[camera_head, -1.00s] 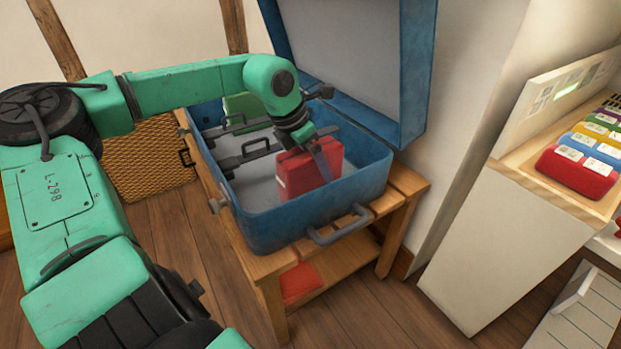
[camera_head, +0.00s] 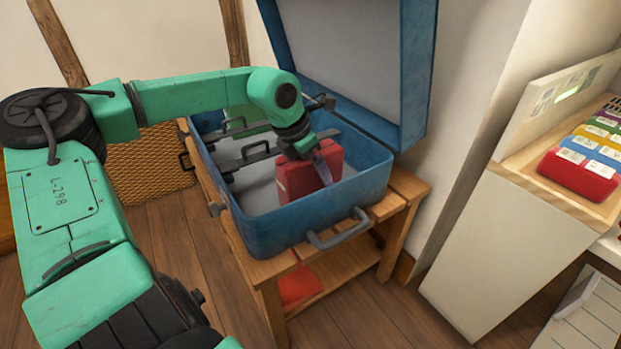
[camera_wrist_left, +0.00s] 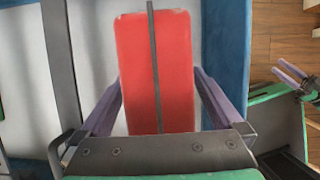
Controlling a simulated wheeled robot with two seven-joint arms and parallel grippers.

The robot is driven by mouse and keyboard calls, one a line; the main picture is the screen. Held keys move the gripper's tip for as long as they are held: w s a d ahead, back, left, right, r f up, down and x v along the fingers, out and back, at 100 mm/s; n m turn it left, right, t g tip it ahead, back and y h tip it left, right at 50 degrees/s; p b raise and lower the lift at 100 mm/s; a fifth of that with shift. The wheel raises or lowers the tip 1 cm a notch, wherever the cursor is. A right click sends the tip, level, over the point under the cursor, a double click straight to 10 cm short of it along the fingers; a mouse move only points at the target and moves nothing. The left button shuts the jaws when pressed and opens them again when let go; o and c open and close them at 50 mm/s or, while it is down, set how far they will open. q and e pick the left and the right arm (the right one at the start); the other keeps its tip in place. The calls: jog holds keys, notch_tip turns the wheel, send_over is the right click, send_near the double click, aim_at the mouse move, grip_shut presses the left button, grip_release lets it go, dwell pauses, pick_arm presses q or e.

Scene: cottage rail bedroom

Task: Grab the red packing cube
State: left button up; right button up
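The red packing cube (camera_head: 300,178) stands inside the open blue suitcase (camera_head: 290,222), towards its right end. My left gripper (camera_head: 322,165) reaches down over the cube, with one finger in front of its near face. In the left wrist view the cube (camera_wrist_left: 172,60), with a dark strip along its middle, lies between the two lilac fingers of the left gripper (camera_wrist_left: 158,85). The fingers are spread, one along each side of the cube; firm contact is not clear. My right gripper (camera_wrist_left: 279,67) shows small at the right of the wrist view, its fingers apart and empty.
The suitcase lid (camera_head: 412,70) stands raised behind. A green item (camera_head: 240,107) lies in the suitcase's far left part, past dark straps. A wooden bench (camera_head: 392,217) carries the suitcase, with a red item (camera_head: 298,285) on its lower shelf. A white cabinet (camera_head: 505,255) stands right.

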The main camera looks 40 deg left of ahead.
pick_arm(q)
grip_shut()
